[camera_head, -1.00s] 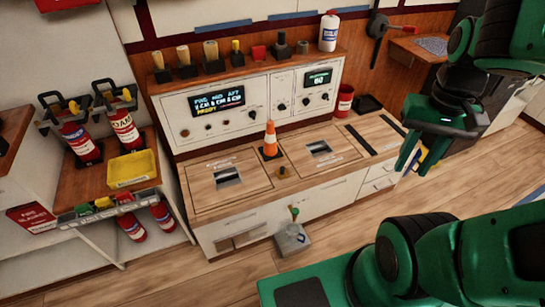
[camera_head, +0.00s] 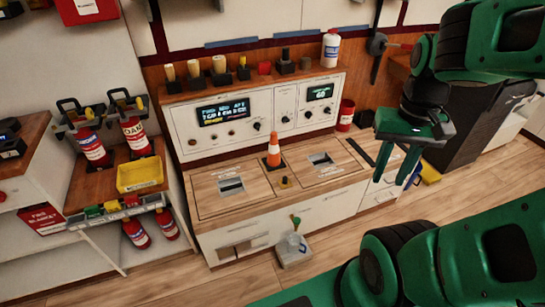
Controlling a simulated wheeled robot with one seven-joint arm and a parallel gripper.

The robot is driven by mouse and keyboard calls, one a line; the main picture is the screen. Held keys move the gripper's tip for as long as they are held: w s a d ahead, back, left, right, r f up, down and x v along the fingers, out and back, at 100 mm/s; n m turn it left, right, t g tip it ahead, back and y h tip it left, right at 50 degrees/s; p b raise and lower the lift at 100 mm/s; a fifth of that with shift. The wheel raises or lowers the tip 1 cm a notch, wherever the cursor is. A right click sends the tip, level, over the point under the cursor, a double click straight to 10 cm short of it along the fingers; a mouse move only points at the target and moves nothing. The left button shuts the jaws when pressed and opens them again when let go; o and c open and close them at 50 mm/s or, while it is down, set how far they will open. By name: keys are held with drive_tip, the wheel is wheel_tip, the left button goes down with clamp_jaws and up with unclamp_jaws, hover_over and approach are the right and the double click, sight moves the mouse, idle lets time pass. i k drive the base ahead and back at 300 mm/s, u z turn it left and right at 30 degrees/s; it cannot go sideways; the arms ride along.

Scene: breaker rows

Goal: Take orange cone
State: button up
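The orange cone (camera_head: 274,152) with a white band stands upright on the wooden counter (camera_head: 210,205), near the control panel's base and between two inset metal plates. My gripper (camera_head: 396,168) hangs to the right of the cone, over the counter's right end in the picture, well apart from it. Its two green fingers point down with a gap between them and nothing seen in it.
The control panel (camera_head: 262,112) rises behind the cone, with several handled tools and a white bottle (camera_head: 331,48) on its ledge. A red cup (camera_head: 346,115) stands at the right. A yellow tray (camera_head: 139,174) and fire extinguishers are at left. A small knob (camera_head: 284,183) stands before the cone.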

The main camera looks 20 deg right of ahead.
sight(274, 161)
drive_tip(key=u, duration=0.05)
drive_tip(key=i, duration=1)
drive_tip(key=z, duration=0.05)
